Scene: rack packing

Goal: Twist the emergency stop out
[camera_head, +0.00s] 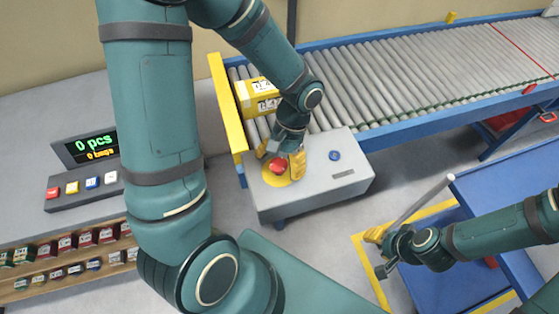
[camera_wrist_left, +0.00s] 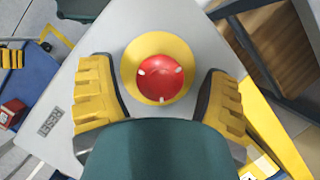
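The emergency stop (camera_head: 279,167) is a red mushroom button on a yellow disc, on top of a grey control box (camera_head: 335,175) at the near end of the conveyor. My left gripper (camera_head: 281,160) is over it, pointing down. In the left wrist view the red button (camera_wrist_left: 160,77) lies between and slightly beyond the two yellow fingers of my left gripper (camera_wrist_left: 163,95). The fingers are open, with a gap to the button on both sides. My right gripper (camera_head: 378,253) is at the right, away from the box; its finger opening is unclear.
A blue button (camera_head: 335,155) sits on the same box. A yellow package (camera_head: 258,97) lies on the roller conveyor (camera_head: 400,75) just behind the box. A counter display (camera_head: 90,148) and shelves of small goods (camera_head: 70,255) are at the left. A blue table (camera_head: 505,185) is at the right.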

